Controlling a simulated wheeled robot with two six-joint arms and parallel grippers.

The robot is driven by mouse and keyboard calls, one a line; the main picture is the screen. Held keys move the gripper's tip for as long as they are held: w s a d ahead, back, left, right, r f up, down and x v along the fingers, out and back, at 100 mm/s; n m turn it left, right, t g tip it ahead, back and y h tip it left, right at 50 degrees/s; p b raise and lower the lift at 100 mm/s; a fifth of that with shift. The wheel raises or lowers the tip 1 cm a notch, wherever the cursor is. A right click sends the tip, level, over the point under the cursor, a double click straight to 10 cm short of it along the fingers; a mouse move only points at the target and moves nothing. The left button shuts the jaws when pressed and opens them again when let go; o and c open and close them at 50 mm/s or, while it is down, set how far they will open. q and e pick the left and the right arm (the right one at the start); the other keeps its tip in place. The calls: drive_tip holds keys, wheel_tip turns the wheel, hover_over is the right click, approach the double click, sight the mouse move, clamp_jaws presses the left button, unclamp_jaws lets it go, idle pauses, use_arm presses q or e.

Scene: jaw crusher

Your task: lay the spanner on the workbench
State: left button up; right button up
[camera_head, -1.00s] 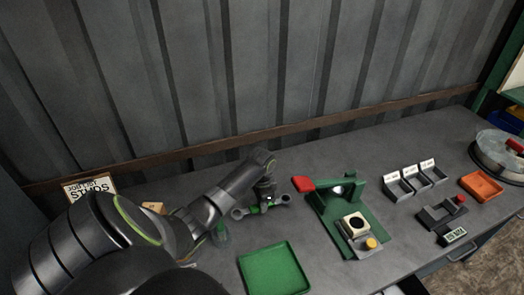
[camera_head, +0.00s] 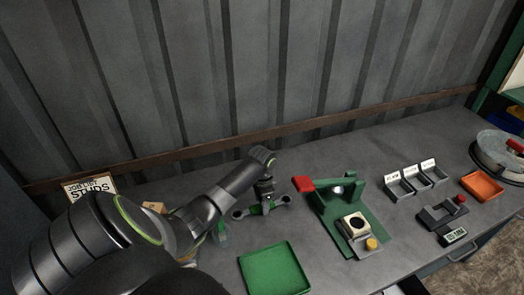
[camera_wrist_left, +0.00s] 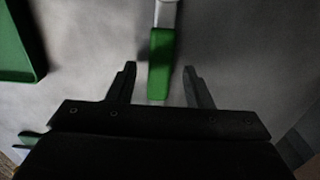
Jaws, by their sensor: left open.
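The spanner (camera_head: 270,206), grey with a ring at each end and a green grip, lies on the workbench (camera_head: 320,160) behind the green tray. My left gripper (camera_head: 265,194) is open just above it, pointing down. In the left wrist view the spanner's green grip (camera_wrist_left: 161,62) shows between the parted fingers (camera_wrist_left: 159,72), with a gap on each side. The spanner's near end is hidden by the gripper body. My right gripper is not in view.
A green tray (camera_head: 273,271) lies in front of the spanner. A green fixture with a red handle (camera_head: 303,184) stands to the right. Grey labelled holders (camera_head: 401,186), an orange tray (camera_head: 482,186) and a round pan (camera_head: 497,150) stand farther right.

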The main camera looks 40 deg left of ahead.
use_arm(q)
wheel_tip(320, 180, up, 11)
drive_tip(key=b, duration=0.2)
drive_tip(key=shift+r, duration=0.15)
idle(0.4)
